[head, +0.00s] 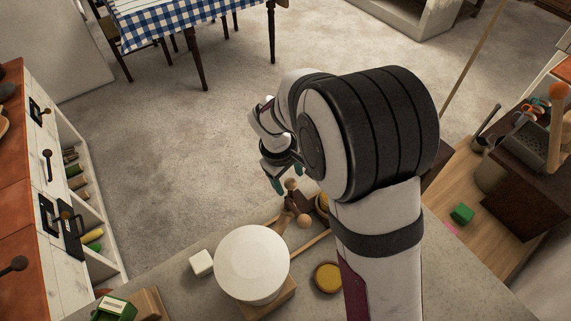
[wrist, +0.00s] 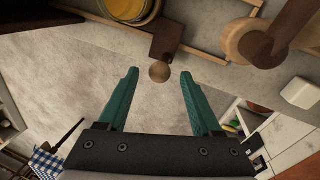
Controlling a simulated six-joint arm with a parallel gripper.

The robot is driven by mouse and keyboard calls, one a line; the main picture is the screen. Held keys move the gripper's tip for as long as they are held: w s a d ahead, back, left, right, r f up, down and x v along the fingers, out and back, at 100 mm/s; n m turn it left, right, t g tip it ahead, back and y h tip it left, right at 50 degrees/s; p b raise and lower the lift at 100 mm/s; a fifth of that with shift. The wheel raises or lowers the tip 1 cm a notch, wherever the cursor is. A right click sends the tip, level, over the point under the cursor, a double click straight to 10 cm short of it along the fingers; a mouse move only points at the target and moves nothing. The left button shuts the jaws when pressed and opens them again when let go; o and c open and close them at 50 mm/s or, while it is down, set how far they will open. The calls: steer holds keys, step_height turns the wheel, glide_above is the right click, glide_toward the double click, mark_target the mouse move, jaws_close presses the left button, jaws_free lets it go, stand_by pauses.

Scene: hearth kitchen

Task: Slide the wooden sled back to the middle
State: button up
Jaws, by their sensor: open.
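A dark brown wooden block with a pale round knob, which looks like the sled, shows in the wrist view (wrist: 167,38). It sits across a light wooden rail (wrist: 203,55) on the grey counter. In the head view the sled (head: 297,199) is at the counter's far edge, partly hidden by my arm. My gripper (head: 286,177) hangs beside it with teal fingers. In the wrist view my gripper (wrist: 160,75) is open, and the knob lies in line with the gap between the fingertips. I cannot tell whether they touch it.
Another wooden piece with round ends (wrist: 252,42) lies right of the sled in the wrist view. A yellow-filled dish (wrist: 126,8) is at its upper left.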

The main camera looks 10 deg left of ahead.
step_height(320, 180, up, 14)
steer(key=s+a, duration=0.1)
steer(key=s, duration=0.1)
steer(key=shift+s+a, duration=0.15)
steer(key=shift+a, duration=0.1)
steer(key=shift+r, duration=0.1)
steer(key=s+d+r+m+g+y, duration=0.1)
steer(key=s+d+m, duration=0.85)
steer(key=d, duration=0.25)
steer(key=s+d+f+m+g+y, duration=0.1)
steer(key=s+d+f+m+y, duration=0.1)
steer(key=s+m, duration=0.5)
steer(key=s+d+f, duration=0.1)
steer(key=s, duration=0.4)
